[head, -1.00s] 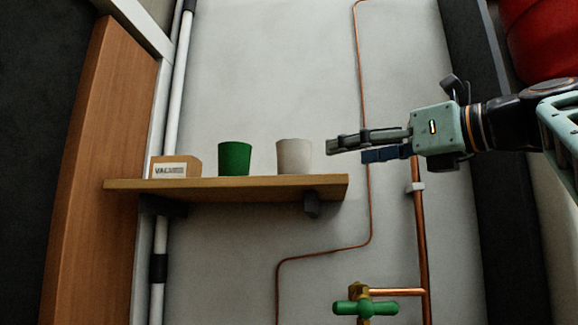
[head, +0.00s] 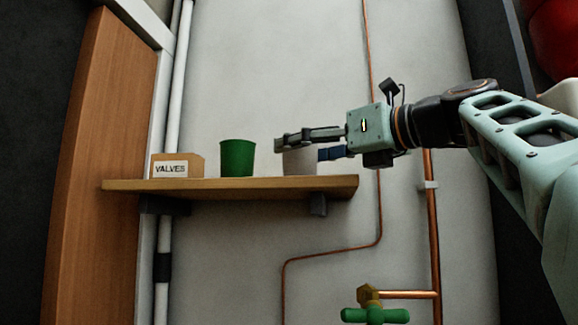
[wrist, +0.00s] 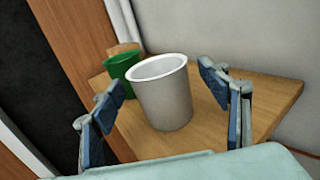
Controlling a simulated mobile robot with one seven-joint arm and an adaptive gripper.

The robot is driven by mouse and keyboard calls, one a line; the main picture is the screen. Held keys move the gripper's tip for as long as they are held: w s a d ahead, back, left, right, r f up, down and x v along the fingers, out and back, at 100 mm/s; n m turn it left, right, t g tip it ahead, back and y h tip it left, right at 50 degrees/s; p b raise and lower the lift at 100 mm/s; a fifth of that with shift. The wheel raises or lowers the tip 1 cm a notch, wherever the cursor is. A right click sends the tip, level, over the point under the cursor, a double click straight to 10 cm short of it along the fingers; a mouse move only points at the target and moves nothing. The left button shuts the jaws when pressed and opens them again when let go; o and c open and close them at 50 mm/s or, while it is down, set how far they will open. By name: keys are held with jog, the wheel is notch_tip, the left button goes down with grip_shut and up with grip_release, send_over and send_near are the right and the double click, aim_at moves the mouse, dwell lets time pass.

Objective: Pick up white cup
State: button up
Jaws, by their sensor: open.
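The white cup (head: 300,162) stands upright on the wooden shelf (head: 230,187), near its right end. In the head view my gripper (head: 298,146) partly hides its upper part and right side. In the wrist view the white cup (wrist: 165,95) shows its open rim and lies between and ahead of the two blue-padded fingers of my gripper (wrist: 165,95). The fingers are spread wide, with a gap on both sides of the cup. I see no contact with the cup.
A green cup (head: 237,158) stands left of the white cup; it also shows in the wrist view (wrist: 122,66). A cardboard box labelled VALVES (head: 177,166) sits further left. Copper pipes and a green-handled valve (head: 375,315) are below right. The wall is behind the shelf.

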jog(key=shift+x, duration=0.8)
jog(key=shift+c, duration=0.5)
jog(key=c, duration=1)
notch_tip(320, 180, up, 10)
jog(key=p, duration=0.3)
jog(key=shift+p, duration=0.35)
